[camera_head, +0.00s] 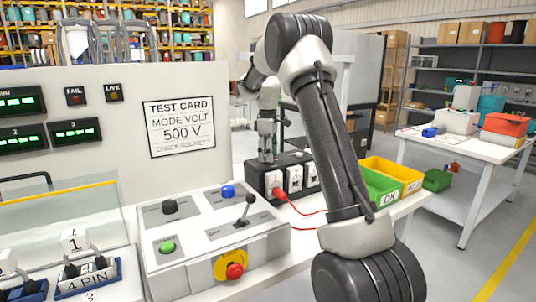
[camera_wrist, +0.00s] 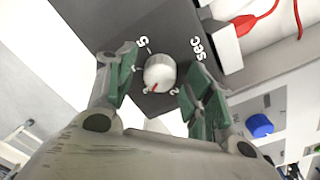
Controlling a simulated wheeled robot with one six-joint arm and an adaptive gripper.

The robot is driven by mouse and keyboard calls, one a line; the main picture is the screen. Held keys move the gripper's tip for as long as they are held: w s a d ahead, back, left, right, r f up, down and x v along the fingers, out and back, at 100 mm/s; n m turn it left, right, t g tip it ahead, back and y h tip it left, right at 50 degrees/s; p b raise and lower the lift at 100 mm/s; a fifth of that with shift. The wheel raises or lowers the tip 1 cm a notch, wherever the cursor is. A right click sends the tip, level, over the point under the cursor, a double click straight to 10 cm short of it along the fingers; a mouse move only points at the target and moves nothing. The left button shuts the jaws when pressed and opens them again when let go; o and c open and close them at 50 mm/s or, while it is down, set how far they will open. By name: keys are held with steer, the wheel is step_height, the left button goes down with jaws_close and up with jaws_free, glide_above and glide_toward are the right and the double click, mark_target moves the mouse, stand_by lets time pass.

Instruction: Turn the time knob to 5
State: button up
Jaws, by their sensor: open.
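The time knob (camera_wrist: 160,72) is a pale round knob with a red pointer line, on the dark top of a box marked "sec". In the wrist view a "5" is printed at its upper left and a "2" at its lower right. The red line points down and slightly left, away from the 5. My gripper (camera_wrist: 164,74) is open, with a green-padded finger on each side of the knob; I cannot tell whether they touch it. In the head view my gripper (camera_head: 267,150) points down at the black box (camera_head: 295,158); the knob cannot be made out there.
White sockets (camera_head: 294,178) line the box front, with a red plug and lead (camera_head: 282,195). A grey control panel (camera_head: 213,222) with a black lever (camera_head: 245,208) and coloured buttons stands in front. Green (camera_head: 380,186) and yellow bins (camera_head: 398,172) stand right of the box.

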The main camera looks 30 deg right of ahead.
steer(key=shift+c, duration=0.2)
steer(key=c, duration=1)
